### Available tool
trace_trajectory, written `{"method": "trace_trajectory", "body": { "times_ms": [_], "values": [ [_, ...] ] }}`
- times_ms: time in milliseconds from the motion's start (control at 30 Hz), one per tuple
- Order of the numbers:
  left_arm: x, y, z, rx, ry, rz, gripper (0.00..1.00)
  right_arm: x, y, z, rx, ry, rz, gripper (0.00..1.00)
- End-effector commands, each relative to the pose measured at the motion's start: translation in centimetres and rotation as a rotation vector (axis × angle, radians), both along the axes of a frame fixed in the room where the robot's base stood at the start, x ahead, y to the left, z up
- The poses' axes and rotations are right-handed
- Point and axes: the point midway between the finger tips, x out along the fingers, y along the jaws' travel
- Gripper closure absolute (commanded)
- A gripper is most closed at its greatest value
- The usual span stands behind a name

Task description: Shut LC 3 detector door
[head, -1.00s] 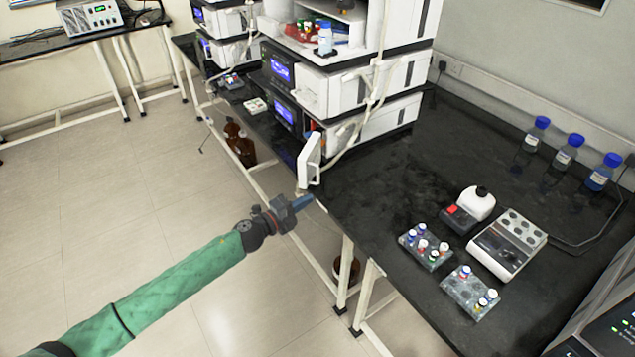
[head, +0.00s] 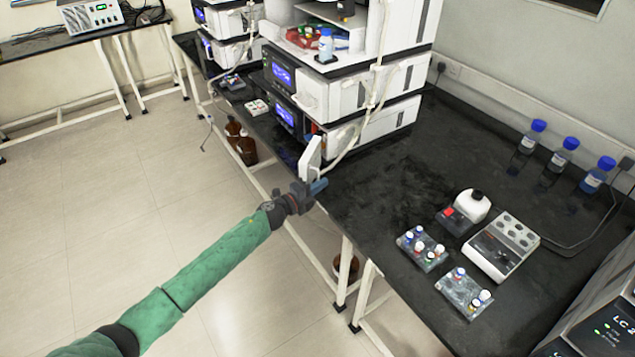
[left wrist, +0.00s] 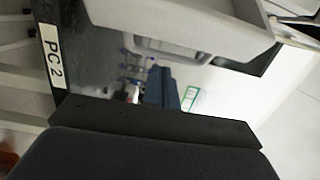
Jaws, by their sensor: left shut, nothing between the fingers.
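A white door (head: 311,157) stands swung open at the lowest module of the large instrument stack (head: 352,88), projecting over the bench's front edge. I cannot read a label on this stack. My left gripper (head: 318,187) is shut and empty at the lower end of the door and covers its bottom part. I cannot tell whether it touches. In the left wrist view the blue fingertips (left wrist: 161,88) are together, just below a large pale panel (left wrist: 185,22) that looks like the door. My right gripper is not in view.
The black bench (head: 385,180) is clear right of the stack. Vial racks (head: 422,249), a white device (head: 502,246) and blue-capped bottles (head: 563,154) stand further right. A pale tube (head: 352,148) hangs down the stack near the door. Brown bottles (head: 245,150) stand below.

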Motion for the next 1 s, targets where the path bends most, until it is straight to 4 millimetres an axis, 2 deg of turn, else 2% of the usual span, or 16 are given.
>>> {"method": "trace_trajectory", "body": {
  "times_ms": [133, 567, 733, 900, 1000],
  "values": [
    [0.3, 0.7, 0.0, -0.001, 0.001, 0.000, 1.00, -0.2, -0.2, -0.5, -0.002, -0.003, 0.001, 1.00],
    [0.3, 0.8, -0.1, 0.000, 0.000, -0.002, 1.00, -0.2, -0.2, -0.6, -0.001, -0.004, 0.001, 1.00],
    [0.3, 1.6, -0.2, 0.002, -0.001, -0.019, 1.00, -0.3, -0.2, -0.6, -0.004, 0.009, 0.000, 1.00],
    [0.3, 2.3, -0.2, 0.000, 0.000, -0.036, 1.00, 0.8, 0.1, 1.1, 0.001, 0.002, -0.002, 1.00],
    [0.3, 2.6, -0.1, 0.000, 0.000, -0.044, 1.00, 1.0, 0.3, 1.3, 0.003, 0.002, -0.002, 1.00]
  ]
}}
